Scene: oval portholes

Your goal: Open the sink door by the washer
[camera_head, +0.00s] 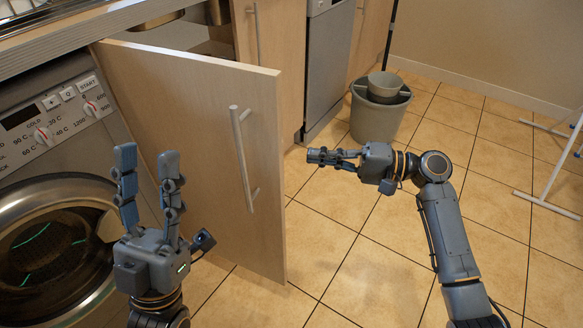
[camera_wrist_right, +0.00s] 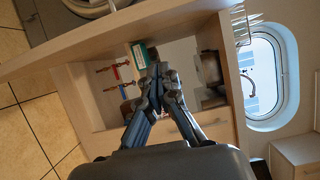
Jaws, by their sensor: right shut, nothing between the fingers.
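The sink door (camera_head: 200,130) is a pale wooden panel that stands swung open beside the washer (camera_head: 60,190). Its vertical bar handle (camera_head: 241,155) faces the left gripper's side. My left gripper (camera_head: 145,155) is open and empty, with its fingers pointing up, in front of the washer and left of the handle. My right gripper (camera_head: 318,156) is shut and empty, to the right of the door and apart from it. In the right wrist view, my right gripper (camera_wrist_right: 156,75) points toward the open cabinet interior (camera_wrist_right: 95,95), where red and blue valves (camera_wrist_right: 118,75) show.
A grey bucket (camera_head: 378,118) stands on the tiled floor at the back right. A dishwasher (camera_head: 326,60) stands between wooden cabinets. White rack legs (camera_head: 547,190) stand at the right. The tiled floor (camera_head: 350,260) at front is clear. The worktop edge (camera_head: 70,35) overhangs the washer.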

